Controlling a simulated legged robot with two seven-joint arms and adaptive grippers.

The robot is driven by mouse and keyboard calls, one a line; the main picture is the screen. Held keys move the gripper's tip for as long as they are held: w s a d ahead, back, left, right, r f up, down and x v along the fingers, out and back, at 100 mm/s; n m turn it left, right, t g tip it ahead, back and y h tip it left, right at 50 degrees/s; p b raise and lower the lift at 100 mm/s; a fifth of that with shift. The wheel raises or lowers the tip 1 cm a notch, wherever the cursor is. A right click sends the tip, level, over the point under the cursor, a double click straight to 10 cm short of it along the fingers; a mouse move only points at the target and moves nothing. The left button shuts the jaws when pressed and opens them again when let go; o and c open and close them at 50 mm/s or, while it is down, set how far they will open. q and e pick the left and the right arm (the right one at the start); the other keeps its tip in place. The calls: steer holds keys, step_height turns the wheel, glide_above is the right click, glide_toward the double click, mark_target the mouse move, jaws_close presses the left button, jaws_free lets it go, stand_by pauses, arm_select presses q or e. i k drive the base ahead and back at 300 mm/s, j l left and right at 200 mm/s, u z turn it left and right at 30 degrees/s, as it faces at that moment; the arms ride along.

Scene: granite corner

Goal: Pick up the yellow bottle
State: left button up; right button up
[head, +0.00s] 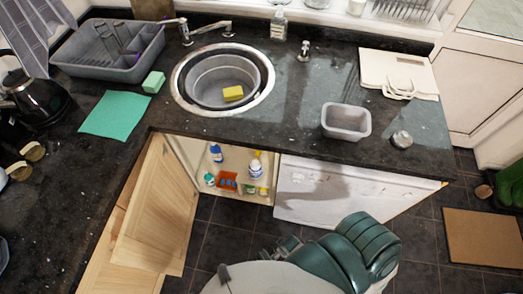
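The open cabinet (193,160) under the sink holds several small bottles. A small yellow thing (258,154) shows at the back, behind a white bottle (255,169) with a blue label; it may be the yellow bottle, partly hidden. Another small yellowish patch (263,191) is low at the right of the shelf. A blue bottle (216,153) stands at the left, and an orange-red caddy (228,181) sits in front. Green and white links of my arm fill the bottom centre, in front of the cabinet and apart from it. I make out no fingertips of either gripper.
A wooden cabinet door (150,222) stands open at the left, and a white appliance front (335,187) is at the right. Above are the dark counter (290,125), a sink with a yellow sponge (233,93), and a grey tub (346,121). The tiled floor before the cabinet is clear.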

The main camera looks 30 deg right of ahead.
mark_target(263, 192)
steer(key=k+z, duration=0.3)
steer(key=z, duration=0.15)
steer(key=k+z, duration=0.3)
steer(key=z, duration=0.2)
